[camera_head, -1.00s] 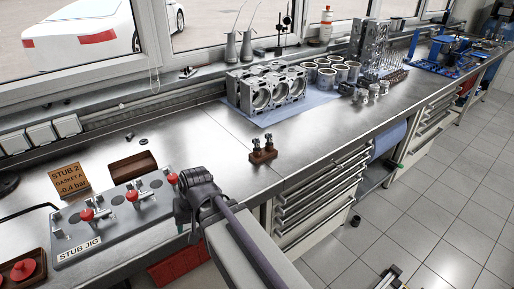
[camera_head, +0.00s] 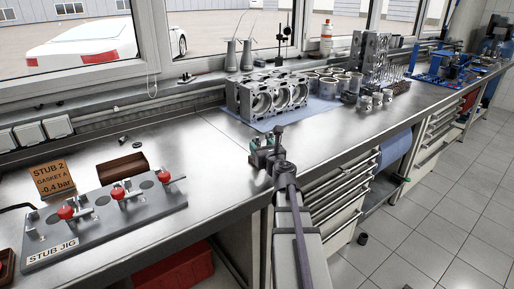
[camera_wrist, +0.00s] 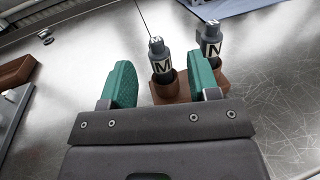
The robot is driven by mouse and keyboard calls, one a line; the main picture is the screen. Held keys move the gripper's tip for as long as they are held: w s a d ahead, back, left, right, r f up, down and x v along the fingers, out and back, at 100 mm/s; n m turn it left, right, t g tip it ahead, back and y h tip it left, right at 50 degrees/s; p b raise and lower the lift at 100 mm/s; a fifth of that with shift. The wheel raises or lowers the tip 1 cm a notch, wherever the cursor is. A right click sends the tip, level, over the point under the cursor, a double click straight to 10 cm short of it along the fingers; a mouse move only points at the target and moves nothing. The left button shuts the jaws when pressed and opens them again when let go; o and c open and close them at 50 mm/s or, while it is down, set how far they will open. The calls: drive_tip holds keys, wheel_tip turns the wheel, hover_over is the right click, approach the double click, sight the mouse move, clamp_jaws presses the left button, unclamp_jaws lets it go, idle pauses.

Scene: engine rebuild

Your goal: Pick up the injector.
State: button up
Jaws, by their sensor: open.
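Two small dark injectors stand upright in a brown wooden holder (camera_wrist: 180,92) on the metal bench. The one marked M (camera_wrist: 161,64) is between the fingers of my open gripper (camera_wrist: 162,80), with a gap on both sides. The other injector (camera_wrist: 211,42), whose letter looks like N, stands to the right, just beyond the right green finger. In the head view my gripper (camera_head: 264,150) is over the holder's spot and largely hides the holder and injectors. Nothing is gripped.
A stub jig (camera_head: 105,215) with red knobs and an orange sign (camera_head: 52,178) are at the left. An engine block (camera_head: 267,97) and cylinder liners (camera_head: 325,85) stand on a blue cloth behind. Bare bench (camera_head: 200,165) lies left of my gripper.

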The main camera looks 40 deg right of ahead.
sight(259, 143)
drive_tip(key=x, duration=0.5)
drive_tip(key=shift+w+r, duration=0.1)
drive_tip(key=shift+w, duration=0.3)
drive_tip(key=shift+s, duration=0.1)
clamp_jaws()
